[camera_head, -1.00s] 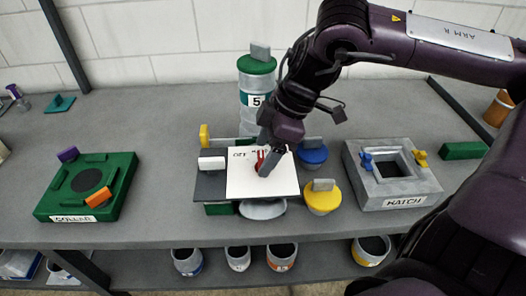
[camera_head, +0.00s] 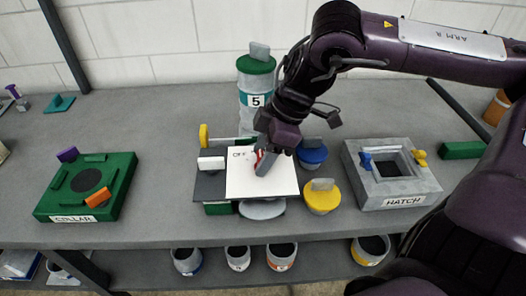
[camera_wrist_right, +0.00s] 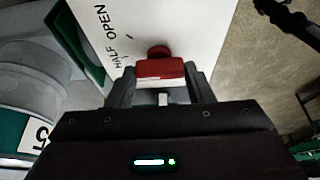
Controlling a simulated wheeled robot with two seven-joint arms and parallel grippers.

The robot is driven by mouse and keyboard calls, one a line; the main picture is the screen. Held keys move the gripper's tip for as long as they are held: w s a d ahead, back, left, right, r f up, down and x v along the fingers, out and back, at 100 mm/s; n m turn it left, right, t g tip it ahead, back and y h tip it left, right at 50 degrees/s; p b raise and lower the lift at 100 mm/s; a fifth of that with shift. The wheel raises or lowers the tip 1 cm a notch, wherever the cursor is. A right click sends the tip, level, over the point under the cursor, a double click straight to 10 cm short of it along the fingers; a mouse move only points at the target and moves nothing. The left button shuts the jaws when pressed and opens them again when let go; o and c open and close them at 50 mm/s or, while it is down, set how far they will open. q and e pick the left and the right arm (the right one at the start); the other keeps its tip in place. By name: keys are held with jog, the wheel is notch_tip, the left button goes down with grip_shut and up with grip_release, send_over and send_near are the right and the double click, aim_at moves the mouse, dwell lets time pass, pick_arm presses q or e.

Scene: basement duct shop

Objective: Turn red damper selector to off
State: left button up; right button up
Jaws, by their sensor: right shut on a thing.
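The red damper selector (camera_head: 259,157) stands on a white dial plate (camera_head: 262,185) on the bench, mostly hidden by my right gripper in the head view. My right gripper (camera_head: 268,160) is shut on it. In the right wrist view, the red selector (camera_wrist_right: 160,69) sits between the two fingers of the gripper (camera_wrist_right: 160,86). The plate (camera_wrist_right: 165,22) there shows the words HALF and OPEN left of the selector. In the head view an OFF label shows on the plate, left of the gripper. I cannot tell which mark the selector points to. My left gripper is not in view.
Blue (camera_head: 312,152) and yellow (camera_head: 322,195) knobbed lids stand right of the plate. A canister marked 5 (camera_head: 254,100) stands behind it. The green collar block (camera_head: 122,190) is at left, the grey hatch block (camera_head: 425,184) at right. Bench between collar and plate is clear.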

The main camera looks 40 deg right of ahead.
jog(key=n+g, duration=0.1)
jog(key=n, duration=0.2)
jog(key=shift+w+n, duration=0.1)
jog(key=shift+n, duration=0.3)
jog(key=shift+w+n+g, duration=0.1)
jog(key=shift+n+g, duration=1.1)
jog(key=shift+n, duration=1.3)
jog(key=o, duration=1)
jog(key=shift+r, duration=0.1)
jog(key=v, duration=0.7)
jog(key=shift+d+r, duration=0.25)
jog(key=shift+w, duration=0.1)
